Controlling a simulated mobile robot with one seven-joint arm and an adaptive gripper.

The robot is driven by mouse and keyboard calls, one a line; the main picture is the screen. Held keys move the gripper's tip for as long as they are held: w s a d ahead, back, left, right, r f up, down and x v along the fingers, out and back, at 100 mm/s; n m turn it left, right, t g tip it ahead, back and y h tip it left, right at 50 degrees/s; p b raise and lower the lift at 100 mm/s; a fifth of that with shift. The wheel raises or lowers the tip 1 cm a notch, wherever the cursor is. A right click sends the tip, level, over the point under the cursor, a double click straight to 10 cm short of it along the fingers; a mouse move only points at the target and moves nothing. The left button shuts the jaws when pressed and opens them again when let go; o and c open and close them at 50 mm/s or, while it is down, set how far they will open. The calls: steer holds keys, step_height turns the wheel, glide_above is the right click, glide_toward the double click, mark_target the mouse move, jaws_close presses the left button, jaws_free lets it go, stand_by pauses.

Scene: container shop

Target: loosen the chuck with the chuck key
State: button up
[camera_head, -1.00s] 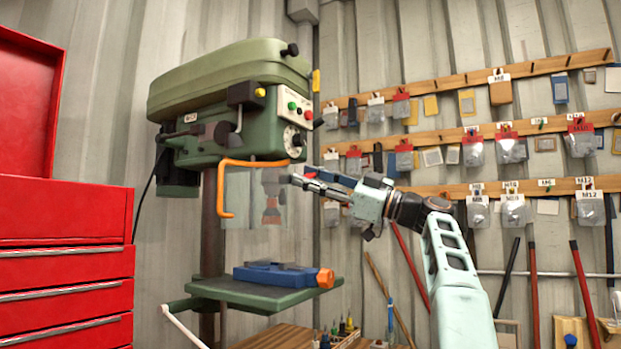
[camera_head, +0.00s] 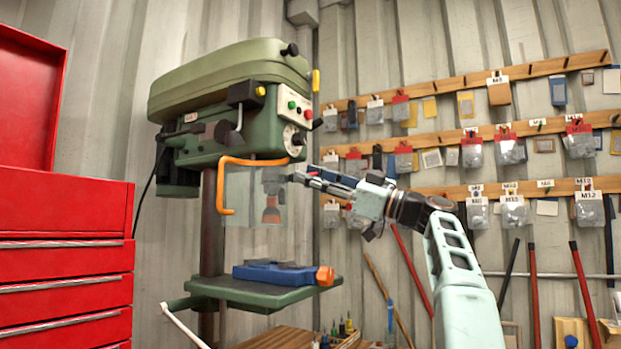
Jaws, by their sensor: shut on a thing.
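The green drill press (camera_head: 230,95) stands left of centre. Its chuck (camera_head: 272,186) hangs below the head, seen dimly through a clear guard (camera_head: 240,195) with an orange frame. My gripper (camera_head: 304,178) is at the right edge of the guard, level with the chuck and pointing left. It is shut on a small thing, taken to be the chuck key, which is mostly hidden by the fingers. I cannot tell whether the key touches the chuck.
Below, a blue vise (camera_head: 268,274) with an orange end sits on the green drill table (camera_head: 255,293). A red tool cabinet (camera_head: 65,215) fills the left. Hanging rails (camera_head: 450,192) with bagged parts line the back wall.

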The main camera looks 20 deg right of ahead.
steer(key=shift+s+d+b, duration=0.3)
steer(key=shift+s+d, duration=0.35)
steer(key=shift+s, duration=0.15)
steer(key=shift+s+d, duration=0.1)
steer(key=shift+s, duration=0.05)
steer(key=s+d+b, duration=0.1)
steer(key=s+d, duration=0.3)
steer(key=s, duration=0.1)
steer(key=shift+s, duration=0.25)
stand_by(0.5)
steer(key=shift+d, duration=0.1)
